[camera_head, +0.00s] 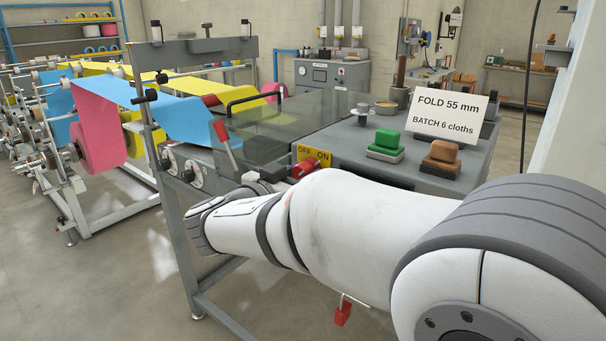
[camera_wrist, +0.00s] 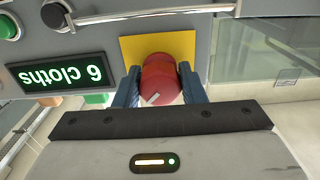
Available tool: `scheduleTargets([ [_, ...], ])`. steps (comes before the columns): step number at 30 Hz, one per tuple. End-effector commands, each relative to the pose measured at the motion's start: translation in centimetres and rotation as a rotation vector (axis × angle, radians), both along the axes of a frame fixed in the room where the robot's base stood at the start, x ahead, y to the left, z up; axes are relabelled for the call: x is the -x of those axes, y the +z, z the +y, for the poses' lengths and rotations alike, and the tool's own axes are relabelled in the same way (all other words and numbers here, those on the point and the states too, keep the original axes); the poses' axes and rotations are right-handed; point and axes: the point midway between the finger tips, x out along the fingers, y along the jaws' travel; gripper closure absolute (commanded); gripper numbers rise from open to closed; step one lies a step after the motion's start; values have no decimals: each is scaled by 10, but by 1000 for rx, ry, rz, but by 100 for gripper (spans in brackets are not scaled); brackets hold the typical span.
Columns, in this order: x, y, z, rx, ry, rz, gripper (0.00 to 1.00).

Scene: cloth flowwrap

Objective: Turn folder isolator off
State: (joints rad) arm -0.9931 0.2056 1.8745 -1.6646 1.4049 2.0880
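The folder isolator is a red rotary knob (camera_wrist: 158,78) on a yellow plate (camera_wrist: 130,48), with a white mark on the knob's face. In the head view the yellow plate (camera_head: 302,152) reads OFF on the left and ON on the right. The red knob (camera_head: 308,167) is partly hidden there behind my arm. In the wrist view my gripper (camera_wrist: 158,84) has its two blue fingers on either side of the knob, seemingly touching it. In the head view my fingers are hidden by my arm. I cannot tell surely whether the knob points to OFF or ON.
A lit display (camera_wrist: 63,79) reading "6 cloths" is close to the plate. A green block (camera_head: 387,141) and a brown block (camera_head: 442,153) stand on the machine top near a sign (camera_head: 447,105). A red padlock (camera_head: 343,313) hangs below my arm.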

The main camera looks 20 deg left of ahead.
Motion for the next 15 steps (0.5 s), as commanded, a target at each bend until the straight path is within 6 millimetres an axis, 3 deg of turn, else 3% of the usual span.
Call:
scheduleTargets([
  [9,-2,0,-3,0,-7,0,88],
  [15,-1,-1,-2,15,-4,6,88],
])
